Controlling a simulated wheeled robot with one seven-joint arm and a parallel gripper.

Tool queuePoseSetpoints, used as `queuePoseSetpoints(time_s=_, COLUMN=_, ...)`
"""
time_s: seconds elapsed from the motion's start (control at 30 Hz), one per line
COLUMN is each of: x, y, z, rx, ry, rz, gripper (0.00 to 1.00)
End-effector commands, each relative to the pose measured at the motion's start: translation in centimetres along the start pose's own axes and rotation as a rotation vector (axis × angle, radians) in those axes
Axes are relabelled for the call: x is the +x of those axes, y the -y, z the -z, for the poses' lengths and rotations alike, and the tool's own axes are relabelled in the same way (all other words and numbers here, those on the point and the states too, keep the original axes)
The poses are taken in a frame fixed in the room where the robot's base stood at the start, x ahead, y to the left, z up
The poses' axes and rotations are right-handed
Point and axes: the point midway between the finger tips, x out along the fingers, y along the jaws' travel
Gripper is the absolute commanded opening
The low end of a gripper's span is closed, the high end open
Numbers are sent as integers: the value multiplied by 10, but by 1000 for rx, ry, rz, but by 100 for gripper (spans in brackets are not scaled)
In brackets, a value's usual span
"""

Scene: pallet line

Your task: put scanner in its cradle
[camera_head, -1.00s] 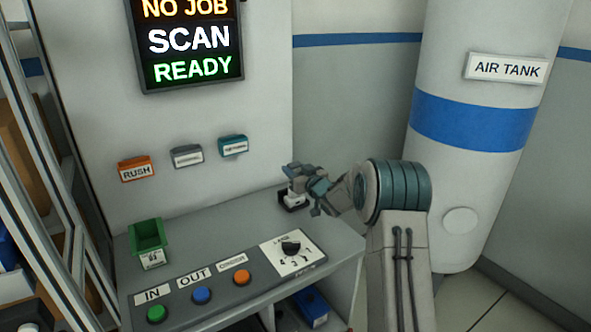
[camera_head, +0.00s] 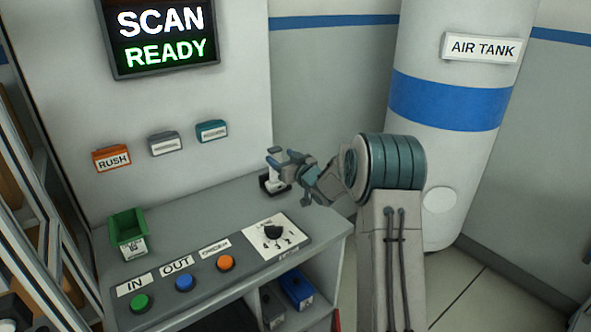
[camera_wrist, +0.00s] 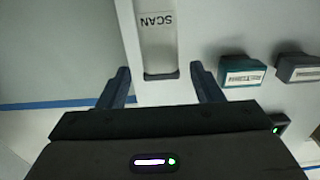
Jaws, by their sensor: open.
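A pale body with a dark base (camera_head: 273,182) stands upright at the back right of the grey counter. It looks like the scanner standing in its cradle; the two are too small and too covered to tell apart surely. In the wrist view a pale body labelled SCAN (camera_wrist: 158,38), with a dark end, shows upside down beyond and between the fingertips. My gripper (camera_head: 285,160) is close to the pale body's upper end, open, with nothing clearly held. Its two fingers also show apart in the wrist view (camera_wrist: 161,82).
A green bin (camera_head: 128,232) and a button panel (camera_head: 205,273) with a dial are on the counter. Small orange (camera_head: 112,158), grey (camera_head: 165,144) and teal (camera_head: 211,131) holders hang on the wall. The air tank (camera_head: 445,110) stands behind my arm.

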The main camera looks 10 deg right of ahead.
Motion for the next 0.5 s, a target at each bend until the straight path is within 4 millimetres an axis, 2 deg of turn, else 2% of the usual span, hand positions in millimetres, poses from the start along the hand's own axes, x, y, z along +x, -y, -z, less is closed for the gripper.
queuePoseSetpoints(time_s=0.1, x=-26, y=0, z=-2, rx=-1, ry=1, rz=-2, gripper=60)
queuePoseSetpoints(time_s=0.3, x=-61, y=-1, z=-1, rx=-1, ry=0, rz=-2, gripper=60)
queuePoseSetpoints(time_s=0.5, x=-78, y=0, z=0, rx=0, ry=0, rz=0, gripper=60)
